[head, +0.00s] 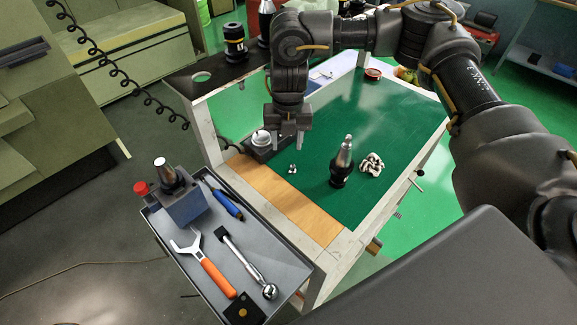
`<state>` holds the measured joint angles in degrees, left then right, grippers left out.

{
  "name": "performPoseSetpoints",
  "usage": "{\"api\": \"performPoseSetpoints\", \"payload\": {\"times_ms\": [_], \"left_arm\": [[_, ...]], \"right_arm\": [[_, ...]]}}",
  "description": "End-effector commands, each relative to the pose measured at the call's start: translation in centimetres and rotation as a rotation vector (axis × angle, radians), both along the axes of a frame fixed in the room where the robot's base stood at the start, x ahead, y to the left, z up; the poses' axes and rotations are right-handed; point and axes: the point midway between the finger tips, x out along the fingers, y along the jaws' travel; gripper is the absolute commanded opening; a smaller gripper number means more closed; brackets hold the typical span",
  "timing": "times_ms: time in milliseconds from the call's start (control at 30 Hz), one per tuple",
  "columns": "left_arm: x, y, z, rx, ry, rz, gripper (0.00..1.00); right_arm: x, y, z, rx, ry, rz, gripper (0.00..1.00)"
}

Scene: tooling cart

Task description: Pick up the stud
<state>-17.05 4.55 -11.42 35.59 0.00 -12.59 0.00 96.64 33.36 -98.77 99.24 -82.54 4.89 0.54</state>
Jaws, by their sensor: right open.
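A small silvery metal piece, which looks like the stud (292,169), lies on the cart top near the seam between the green mat (310,195) and the wooden strip (280,195). My right gripper (288,143) points down just behind and above it, with its two fingers apart and nothing between them. The gripper does not touch the stud. My left gripper is not in view.
A dark block with a round metal part (261,138) sits left of the gripper. A grey tray (180,238) holds an orange-handled wrench (215,275) and other tools.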

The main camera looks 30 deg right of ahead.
Motion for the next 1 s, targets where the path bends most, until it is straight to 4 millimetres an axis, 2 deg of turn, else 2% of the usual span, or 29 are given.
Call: {"api": "performPoseSetpoints", "payload": {"times_ms": [100,267,600,867,1000], "left_arm": [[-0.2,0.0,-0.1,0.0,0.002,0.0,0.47],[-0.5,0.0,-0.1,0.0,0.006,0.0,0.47],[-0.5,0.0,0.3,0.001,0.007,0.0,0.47],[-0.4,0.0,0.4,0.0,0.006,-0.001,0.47],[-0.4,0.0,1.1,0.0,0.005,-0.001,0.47]], "right_arm": [[0.1,-1.3,0.7,-0.024,0.007,-0.02,0.46],[0.0,-1.5,0.5,-0.028,0.011,-0.023,0.46],[0.0,-1.4,-4.2,-0.026,0.01,-0.021,0.46],[0.0,-1.3,-5.0,-0.026,0.008,-0.019,0.46],[-0.3,-1.4,-6.5,-0.025,0.013,-0.021,0.46]]}}
